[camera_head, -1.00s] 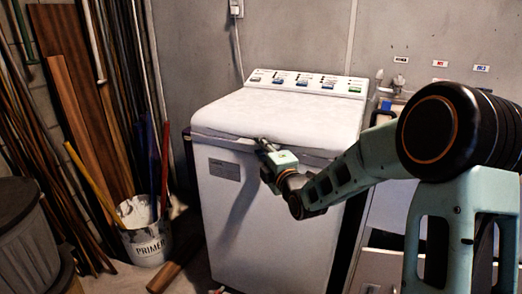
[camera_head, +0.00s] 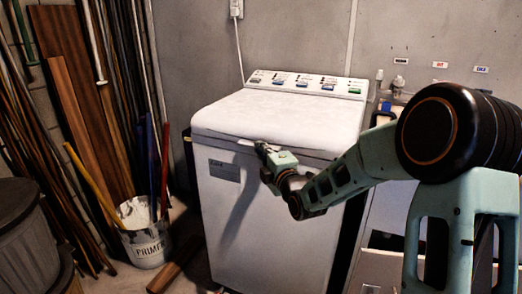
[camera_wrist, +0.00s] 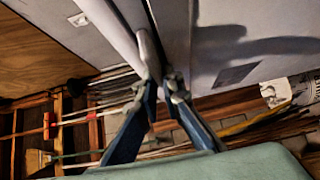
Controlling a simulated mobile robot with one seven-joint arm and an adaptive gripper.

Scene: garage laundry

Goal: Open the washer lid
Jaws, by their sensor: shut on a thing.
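The white top-loading washer (camera_head: 262,225) stands against the back wall. Its lid (camera_head: 280,117) lies flat and looks closed, with the control panel behind it. My gripper (camera_head: 261,147) is at the middle of the lid's front edge, reaching in from the right. In the wrist view, the fingers of my gripper (camera_wrist: 160,82) are shut around a narrow pale lip or handle (camera_wrist: 147,50) at the lid's front edge. The exact contact is partly hidden by the fingertips.
A primer bucket (camera_head: 146,243) and leaning boards (camera_head: 75,110) stand left of the washer. A dark lidded bin (camera_head: 22,228) is at the lower left. A pale unit with bottles (camera_head: 398,84) on it stands to the right, partly behind my arm.

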